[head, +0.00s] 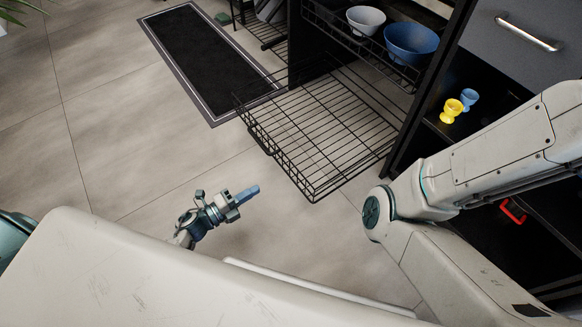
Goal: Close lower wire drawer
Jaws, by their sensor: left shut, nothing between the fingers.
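The lower wire drawer (318,135) is a black wire basket pulled well out of the dark cabinet, low over the floor. It looks empty. My left gripper (247,194) is shut and empty. It is in front of the drawer's near side and appears apart from it. My right arm crosses the right of the view, and its gripper is out of view.
An upper wire basket (345,38) holds a white bowl (366,19) and a blue bowl (411,42). Yellow (451,110) and blue (469,98) egg cups stand on a dark shelf at right. A black mat (208,58) lies on the open floor beyond.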

